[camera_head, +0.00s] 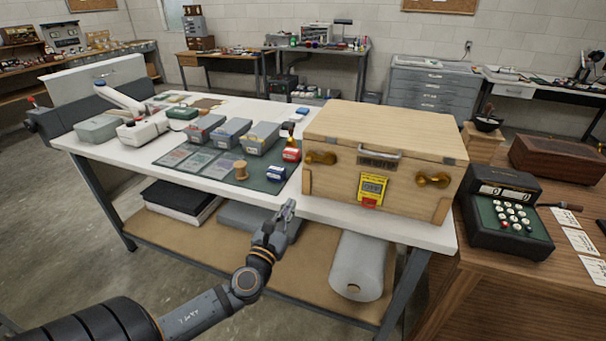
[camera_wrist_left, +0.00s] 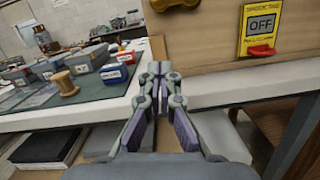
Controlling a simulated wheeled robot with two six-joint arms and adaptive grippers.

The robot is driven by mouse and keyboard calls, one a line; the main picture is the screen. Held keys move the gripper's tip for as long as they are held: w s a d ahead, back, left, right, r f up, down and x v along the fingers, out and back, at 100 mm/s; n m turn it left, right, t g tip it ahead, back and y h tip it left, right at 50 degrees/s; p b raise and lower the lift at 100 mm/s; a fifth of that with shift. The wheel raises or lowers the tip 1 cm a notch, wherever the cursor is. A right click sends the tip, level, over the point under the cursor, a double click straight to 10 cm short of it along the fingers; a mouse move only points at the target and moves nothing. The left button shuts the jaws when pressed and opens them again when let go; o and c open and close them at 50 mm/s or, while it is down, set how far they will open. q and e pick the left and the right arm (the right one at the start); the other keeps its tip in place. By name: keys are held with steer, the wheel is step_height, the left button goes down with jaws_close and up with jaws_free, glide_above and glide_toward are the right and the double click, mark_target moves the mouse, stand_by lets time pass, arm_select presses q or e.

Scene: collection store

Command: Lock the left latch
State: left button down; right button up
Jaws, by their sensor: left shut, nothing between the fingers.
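A closed wooden case (camera_head: 384,150) stands on the white table. On its front are a left brass latch (camera_head: 321,157) and a right brass latch (camera_head: 433,180), with a grey handle (camera_head: 379,155) between. Part of the left latch shows at the top of the left wrist view (camera_wrist_left: 176,4). My left gripper (camera_head: 290,206) is shut and empty, in front of the table edge, below and left of the left latch. My right gripper is out of view.
A green mat (camera_head: 212,160) left of the case holds small boxes, a wooden spool (camera_head: 240,170) and a blue-and-white box (camera_head: 276,174). The white table edge (camera_head: 400,232) lies close to my gripper. A cash register (camera_head: 505,215) stands on the desk at right.

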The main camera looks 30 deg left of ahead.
arm_select(q)
steer(key=p, duration=0.2)
glide_toward(318, 161)
steer(key=w+a+f, duration=0.4)
steer(key=shift+f, duration=0.15)
steer(key=r+p, duration=0.2)
steer(key=r, duration=0.1)
steer(key=shift+w+d+r+p, duration=0.25)
steer(key=shift+r+p, duration=0.05)
steer(key=shift+p, duration=0.1)
steer(key=shift+r, duration=0.1)
steer(key=shift+a+r+m+p, duration=0.1)
steer(key=shift+m+p, duration=0.3)
